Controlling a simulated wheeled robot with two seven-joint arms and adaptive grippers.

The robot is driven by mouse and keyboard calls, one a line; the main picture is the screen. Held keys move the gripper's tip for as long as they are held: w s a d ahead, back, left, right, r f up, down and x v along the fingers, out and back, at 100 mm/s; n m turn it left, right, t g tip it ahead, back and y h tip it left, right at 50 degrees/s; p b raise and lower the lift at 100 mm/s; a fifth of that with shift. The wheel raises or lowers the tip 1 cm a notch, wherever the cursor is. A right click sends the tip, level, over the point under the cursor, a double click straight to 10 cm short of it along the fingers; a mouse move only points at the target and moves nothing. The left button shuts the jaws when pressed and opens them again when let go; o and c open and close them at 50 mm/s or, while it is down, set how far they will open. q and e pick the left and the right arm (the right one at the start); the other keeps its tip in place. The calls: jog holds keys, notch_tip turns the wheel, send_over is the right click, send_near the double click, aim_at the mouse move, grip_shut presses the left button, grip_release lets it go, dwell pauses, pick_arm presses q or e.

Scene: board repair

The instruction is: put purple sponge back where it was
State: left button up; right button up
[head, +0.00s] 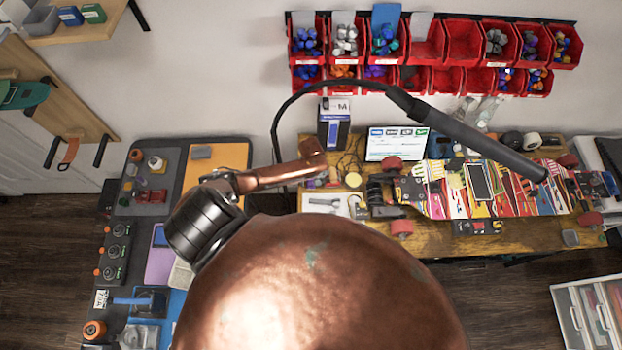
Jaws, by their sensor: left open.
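A flat lavender-purple piece (159,266) lies on the left bench, left of my arm. I cannot tell whether it is the purple sponge. No other clear purple sponge shows, and my large copper arm link hides much of the middle foreground. My left gripper (300,172) reaches right from its black wrist, above the gap between the benches and the left end of the wooden workbench (480,252). One copper finger shows. The other side is mostly hidden behind my arm. It is open, and nothing shows held in it. My right gripper is not in view.
A colourful skateboard deck (435,190) with red wheels lies on the workbench. A black lamp arm (460,130) arches over it. Red bins (465,45) hang on the wall. The left bench holds an orange mat (222,158) and several tools. A drawer unit (590,315) stands at lower right.

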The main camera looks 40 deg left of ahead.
pick_arm(q)
notch_tip(320, 180, up, 12)
jog(key=shift+r, duration=0.1)
dwell(0.4)
jog(key=shift+c, duration=0.2)
dwell(0.9)
